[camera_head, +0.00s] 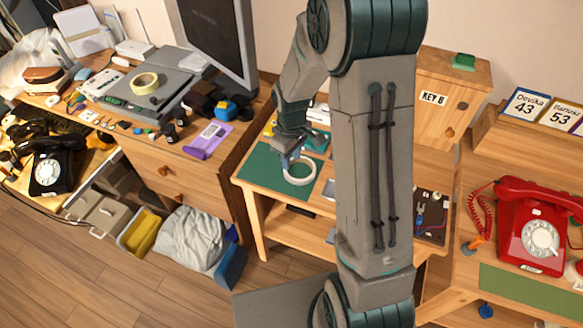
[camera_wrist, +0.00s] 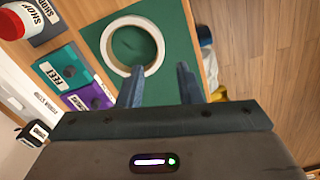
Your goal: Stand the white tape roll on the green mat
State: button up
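The white tape roll (camera_head: 299,184) appears to lie flat on the green mat (camera_head: 259,168), with its hole facing up. In the wrist view the roll (camera_wrist: 105,46) shows as a wide ring on the mat (camera_wrist: 180,28), left of the picture's middle. My gripper (camera_head: 292,157) is just above the roll in the head view. In the wrist view its two fingers (camera_wrist: 160,70) are apart with nothing held. The left finger overlaps the ring's near rim; I cannot tell whether they touch. The right finger is outside the ring.
Purple (camera_wrist: 90,98) and teal (camera_wrist: 60,70) labelled cards lie beside the mat. A red-and-white jar (camera_wrist: 14,22) stands farther left. A yellow tape roll (camera_head: 145,83) lies on the left desk. A red phone (camera_head: 535,230) is at right. My arm hides the middle of the head view.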

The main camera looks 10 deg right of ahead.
jog(key=s+r+m+t, duration=0.1)
jog(key=s+r+m, duration=0.1)
jog(key=s+r, duration=0.3)
jog(key=s+r+m, duration=0.1)
jog(key=s+r, duration=0.1)
jog(key=r, duration=0.6)
jog(key=s+d+r+m+t, duration=0.1)
jog(key=s+r+m, duration=0.3)
jog(key=s, duration=0.8)
jog(key=shift+d+r+m+t, duration=0.15)
jog(key=shift+r+m+t, duration=0.15)
jog(key=shift+r+t, duration=0.2)
